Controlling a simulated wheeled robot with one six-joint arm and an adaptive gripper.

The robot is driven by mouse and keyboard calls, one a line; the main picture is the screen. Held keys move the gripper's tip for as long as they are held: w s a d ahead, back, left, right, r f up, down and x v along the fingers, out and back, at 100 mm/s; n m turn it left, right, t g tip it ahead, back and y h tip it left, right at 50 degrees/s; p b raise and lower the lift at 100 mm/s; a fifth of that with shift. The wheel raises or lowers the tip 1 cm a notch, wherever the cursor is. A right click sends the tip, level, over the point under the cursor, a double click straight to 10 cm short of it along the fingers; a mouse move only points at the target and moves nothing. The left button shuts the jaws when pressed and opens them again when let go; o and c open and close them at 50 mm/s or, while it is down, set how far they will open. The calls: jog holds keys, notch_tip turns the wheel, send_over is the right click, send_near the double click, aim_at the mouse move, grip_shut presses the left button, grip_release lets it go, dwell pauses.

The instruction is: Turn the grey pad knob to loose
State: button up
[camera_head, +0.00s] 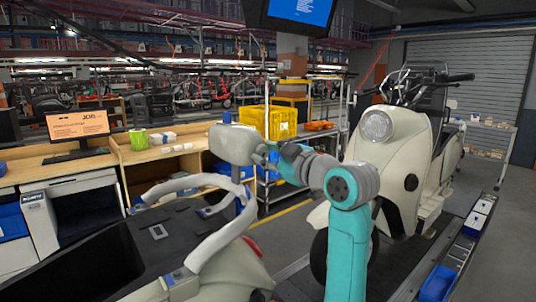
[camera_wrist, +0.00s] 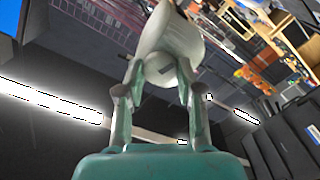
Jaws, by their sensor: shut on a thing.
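The grey pad (camera_head: 230,143) stands upright left of centre in the head view, with blue parts above and below it. My gripper (camera_head: 261,157) reaches it from the right and touches its right side. In the wrist view my gripper (camera_wrist: 158,80) has its two fingers closed on either side of a pale grey round knob (camera_wrist: 160,67). A larger pale rounded body rises directly behind the knob. The fingertips cover the knob's sides, and its turn position cannot be read. In the head view the gripper hides the knob.
Curved white rails (camera_head: 185,187) and a black deck (camera_head: 150,240) lie below and left of the pad. A cream scooter (camera_head: 415,160) stands close to the right of my arm. A wooden bench (camera_head: 70,168) and a yellow crate (camera_head: 283,122) are behind.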

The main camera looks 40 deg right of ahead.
jog(key=n, duration=0.5)
jog(key=shift+n, duration=0.3)
jog(key=n, duration=1.1)
jog(key=shift+f, duration=0.1)
jog(key=n, duration=0.4)
jog(key=shift+n, duration=0.4)
jog(key=o, duration=1.2)
jog(key=shift+c, duration=0.2)
